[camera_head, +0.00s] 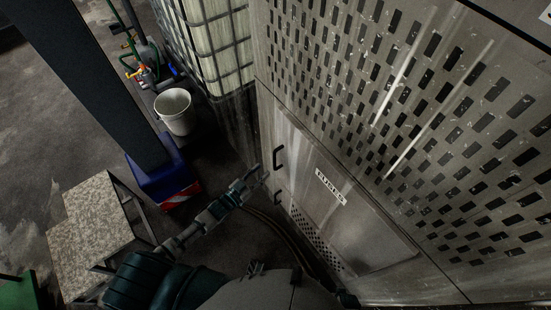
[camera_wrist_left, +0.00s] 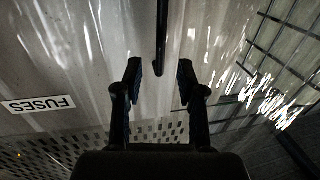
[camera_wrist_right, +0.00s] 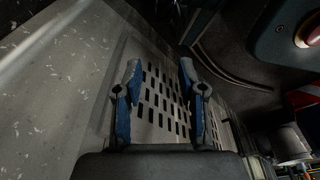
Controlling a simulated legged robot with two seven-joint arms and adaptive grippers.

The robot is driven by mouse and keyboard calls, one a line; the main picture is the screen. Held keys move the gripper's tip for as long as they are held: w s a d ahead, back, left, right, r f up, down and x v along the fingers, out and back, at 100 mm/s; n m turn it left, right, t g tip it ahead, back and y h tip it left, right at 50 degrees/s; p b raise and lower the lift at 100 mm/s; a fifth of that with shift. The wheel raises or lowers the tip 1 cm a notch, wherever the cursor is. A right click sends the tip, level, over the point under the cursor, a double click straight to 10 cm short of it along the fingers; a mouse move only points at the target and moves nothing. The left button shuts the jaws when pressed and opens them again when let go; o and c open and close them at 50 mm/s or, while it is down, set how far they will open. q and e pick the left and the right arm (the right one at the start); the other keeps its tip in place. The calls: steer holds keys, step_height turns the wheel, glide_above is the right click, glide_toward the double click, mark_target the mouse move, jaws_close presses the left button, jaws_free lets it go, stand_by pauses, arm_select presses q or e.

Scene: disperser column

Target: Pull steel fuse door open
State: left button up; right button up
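The steel fuse door (camera_head: 312,210) is a scuffed panel with a "FUSES" label (camera_head: 330,187) on the large cabinet, and it looks shut. Its dark bar handle (camera_head: 279,158) is on the door's left edge. My left gripper (camera_head: 258,176) is just left of and below the handle in the head view. In the left wrist view the left gripper (camera_wrist_left: 160,75) is open, and the black handle (camera_wrist_left: 162,38) lines up with the gap between its fingertips, with nothing gripped. My right gripper (camera_wrist_right: 157,75) is open and empty in the right wrist view, facing a slotted vent (camera_wrist_right: 163,103).
The perforated cabinet face (camera_head: 400,90) fills the right of the head view. A caged tank (camera_head: 215,40), a white bucket (camera_head: 174,110), a blue-footed post (camera_head: 160,175) and speckled steps (camera_head: 95,225) stand to the left. Hoses (camera_head: 275,230) run along the cabinet's base.

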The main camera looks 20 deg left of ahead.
mark_target(274, 158)
arm_select(q)
steer(key=x, duration=0.8)
steer(key=shift+w+b, duration=0.25)
steer(key=shift+b, duration=0.1)
steer(key=shift+w+d, duration=0.1)
steer(key=shift+d, duration=0.15)
steer(key=shift+a, duration=0.3)
jaws_close()
arm_select(e)
steer(key=shift+w+a+r, duration=0.2)
steer(key=shift+w+r, duration=0.5)
steer(key=shift+r, duration=0.15)
